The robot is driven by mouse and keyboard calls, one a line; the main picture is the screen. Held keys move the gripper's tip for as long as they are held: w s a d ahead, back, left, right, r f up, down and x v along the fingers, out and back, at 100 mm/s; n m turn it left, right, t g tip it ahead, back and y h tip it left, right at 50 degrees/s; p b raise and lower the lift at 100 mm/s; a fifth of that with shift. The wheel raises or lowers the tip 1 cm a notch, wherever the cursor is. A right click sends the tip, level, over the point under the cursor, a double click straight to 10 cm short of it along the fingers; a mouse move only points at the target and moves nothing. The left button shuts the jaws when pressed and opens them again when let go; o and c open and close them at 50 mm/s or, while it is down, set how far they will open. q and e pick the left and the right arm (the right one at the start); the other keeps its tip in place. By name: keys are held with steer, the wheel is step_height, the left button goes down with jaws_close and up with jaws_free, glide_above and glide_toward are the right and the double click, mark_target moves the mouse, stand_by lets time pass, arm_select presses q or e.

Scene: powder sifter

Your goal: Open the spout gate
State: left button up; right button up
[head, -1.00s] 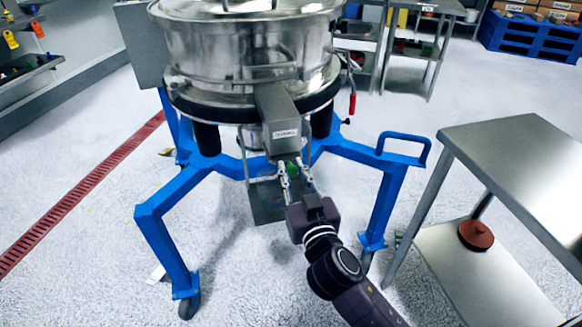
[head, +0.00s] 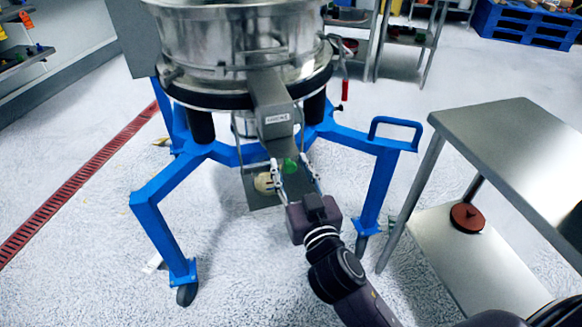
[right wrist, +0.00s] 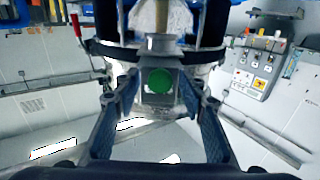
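The spout (head: 270,105) is a grey metal chute sloping down from the front of the steel sifter (head: 240,45). A green knob (head: 290,166) shows below its end. My right gripper (head: 293,166) is open, its two fingers apart on either side of the knob. In the right wrist view the round green knob (right wrist: 160,80) lies between the spread fingers, with visible gaps to both. How far the gate is open cannot be told. Cream-coloured material (head: 264,183) shows below the spout, partly behind a finger. My left gripper is not in view.
The blue frame (head: 160,190) carries the sifter, and its legs stand on both sides of my right arm. A grey plate (head: 258,203) lies low under the spout. A steel table (head: 520,140) stands at the right, with a red-brown round item (head: 467,217) on its lower shelf.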

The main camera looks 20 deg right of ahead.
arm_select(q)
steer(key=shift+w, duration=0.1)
arm_select(e)
steer(key=s, duration=1.2)
steer(key=shift+a, duration=0.2)
